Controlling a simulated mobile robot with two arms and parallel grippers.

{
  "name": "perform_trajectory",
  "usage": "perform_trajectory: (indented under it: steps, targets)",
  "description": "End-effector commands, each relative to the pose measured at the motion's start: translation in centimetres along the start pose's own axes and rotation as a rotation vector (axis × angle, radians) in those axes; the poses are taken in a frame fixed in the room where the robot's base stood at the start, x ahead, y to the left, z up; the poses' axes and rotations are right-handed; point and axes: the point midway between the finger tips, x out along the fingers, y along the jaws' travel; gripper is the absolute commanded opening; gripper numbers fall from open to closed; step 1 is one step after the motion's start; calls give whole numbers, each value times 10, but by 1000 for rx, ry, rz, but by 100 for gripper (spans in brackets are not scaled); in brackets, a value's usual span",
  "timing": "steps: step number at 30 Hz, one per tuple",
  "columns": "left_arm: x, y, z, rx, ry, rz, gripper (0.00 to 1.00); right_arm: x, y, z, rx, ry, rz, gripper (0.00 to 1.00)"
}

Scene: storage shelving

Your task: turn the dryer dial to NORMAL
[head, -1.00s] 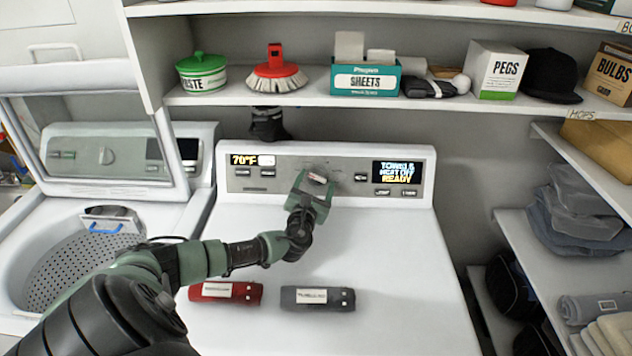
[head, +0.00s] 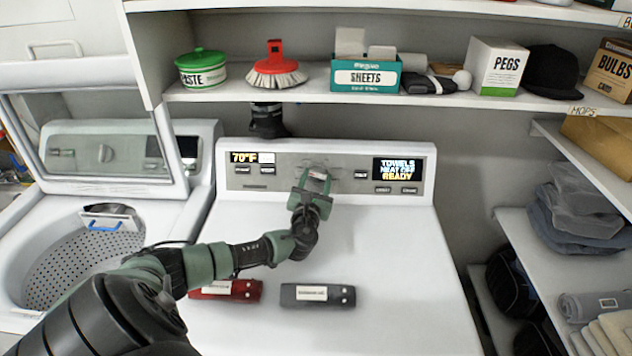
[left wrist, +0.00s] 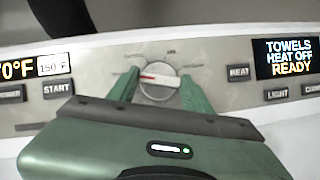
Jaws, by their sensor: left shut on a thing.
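The dryer (head: 340,230) is white, with a control panel along its back edge. The dial (left wrist: 158,82) is round and grey with a red-and-white pointer mark, in the middle of the panel in the left wrist view. My left gripper (head: 315,176) is shut on the dial, with its green fingers on either side of it in the left wrist view (left wrist: 157,88). The display (head: 397,169) reads TOWELS, HEAT OFF, READY. Most of the lettering around the dial is too small to read, and the gripper hides part of the dial in the head view. My right gripper is not in view.
An open washer (head: 170,215) stands at left. A shelf (head: 310,92) with boxes, a brush and a tub runs above the panel. The dryer top's right side is clear.

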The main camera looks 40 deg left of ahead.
Motion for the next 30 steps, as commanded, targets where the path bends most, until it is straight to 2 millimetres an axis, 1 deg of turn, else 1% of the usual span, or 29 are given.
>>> perform_trajectory:
  steps: [1,6,18,24,30]
  targets:
    - [0,-2,-2,-36,0,16,9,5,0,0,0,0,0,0]
    - [0,-3,-2,-162,-1,80,9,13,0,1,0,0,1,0]
    - [0,-5,0,-447,-1,224,9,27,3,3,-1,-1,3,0]
    - [1,-5,1,-540,-1,271,9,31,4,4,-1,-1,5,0]
    - [1,-5,2,-588,-1,297,9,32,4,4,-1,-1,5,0]
